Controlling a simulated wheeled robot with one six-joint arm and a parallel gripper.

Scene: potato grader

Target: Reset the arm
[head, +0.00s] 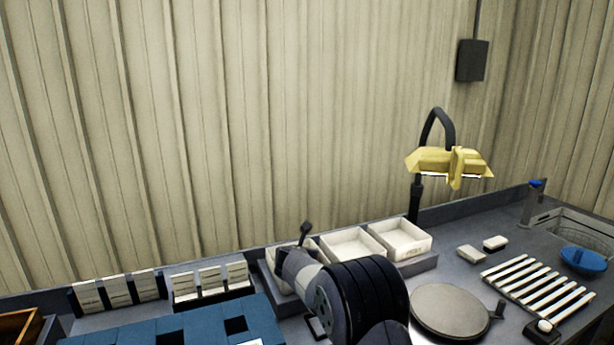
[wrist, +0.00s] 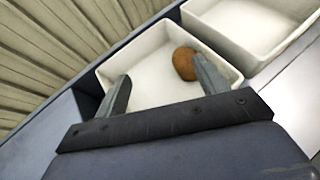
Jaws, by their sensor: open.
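My gripper (wrist: 162,92) is open in the wrist view, with its two grey fingers spread over a white bin (wrist: 148,62). A brown potato (wrist: 185,63) lies in that bin, close beside the right finger. It is not between closed jaws, and I cannot tell whether the finger touches it. In the head view my arm reaches up from the bottom centre over the left bin of the row, hiding most of that bin.
Two more white bins, a middle one (head: 352,244) and a right one (head: 400,238), stand beside it.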

